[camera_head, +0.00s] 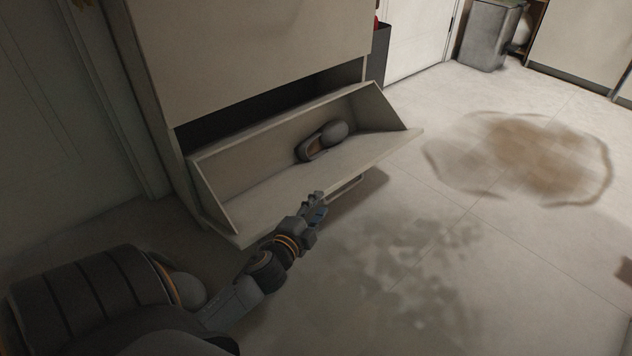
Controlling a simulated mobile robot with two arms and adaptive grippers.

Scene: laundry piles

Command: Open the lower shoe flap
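The lower shoe flap (240,193) of the pale cabinet (245,50) is tilted out and down, with its inside showing. A dark shoe (322,141) with a brown inside lies in it. A bar handle (347,188) shows partly below the flap's front edge. My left gripper (318,206) is at the front edge of the flap, close to the handle. Its fingers are small and dark here, and I cannot tell whether they are open or touch the handle. My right gripper is not in view.
A grey bin (490,35) stands at the back right, and a dark container (379,55) stands beside the cabinet. A brown stain (525,155) marks the floor at right. The tiled floor in front of the flap is clear.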

